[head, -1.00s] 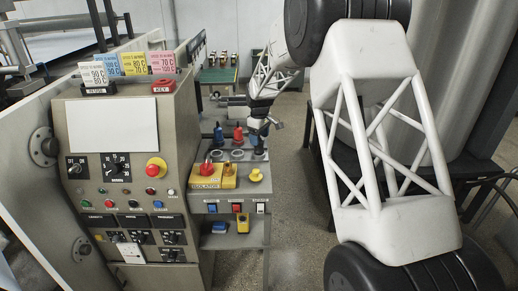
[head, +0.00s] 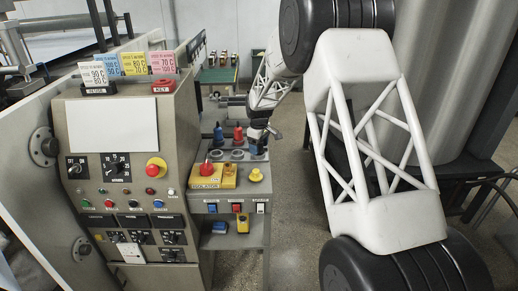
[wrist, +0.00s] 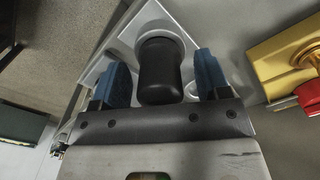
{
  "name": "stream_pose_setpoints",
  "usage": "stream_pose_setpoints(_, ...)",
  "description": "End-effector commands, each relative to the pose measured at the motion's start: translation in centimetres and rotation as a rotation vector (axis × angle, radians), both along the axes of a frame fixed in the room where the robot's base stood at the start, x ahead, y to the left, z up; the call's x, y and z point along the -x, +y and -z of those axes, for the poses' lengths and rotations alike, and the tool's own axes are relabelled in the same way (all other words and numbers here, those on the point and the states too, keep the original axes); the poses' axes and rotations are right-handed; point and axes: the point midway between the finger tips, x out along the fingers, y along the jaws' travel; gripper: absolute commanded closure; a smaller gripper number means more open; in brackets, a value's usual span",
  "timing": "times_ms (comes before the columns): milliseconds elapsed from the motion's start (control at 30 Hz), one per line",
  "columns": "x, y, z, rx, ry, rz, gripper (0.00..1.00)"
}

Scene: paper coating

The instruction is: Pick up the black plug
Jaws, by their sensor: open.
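The black plug (wrist: 160,72) stands between the two blue fingers of my gripper (wrist: 162,68) in the wrist view. The fingers are spread, one on each side of the plug, with a visible gap at each side. In the head view my gripper (head: 257,149) points down over the right part of the grey side panel. I cannot make out the black plug there; my gripper appears to cover it.
A blue plug (head: 219,133) and a red plug (head: 238,134) stand left of my gripper. A yellow isolator box (head: 207,182) with a red knob and a yellow button (head: 255,175) sit in front. The control cabinet (head: 125,190) rises at the left.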

Motion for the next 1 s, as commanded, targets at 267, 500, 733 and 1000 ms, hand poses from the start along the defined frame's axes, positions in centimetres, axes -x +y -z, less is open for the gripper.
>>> stream_pose_setpoints(267, 0.0, 0.0, 0.0, 0.000, 0.000, 0.000, 0.64)
stream_pose_setpoints(500, 0.0, 0.0, 0.0, 0.000, 0.000, 0.000, 0.86)
stream_pose_setpoints(733, 0.0, 0.0, -0.2, 0.000, 0.000, 0.000, 0.86)
stream_pose_setpoints(1000, -0.1, 0.0, -1.8, -0.001, -0.003, 0.000, 0.86)
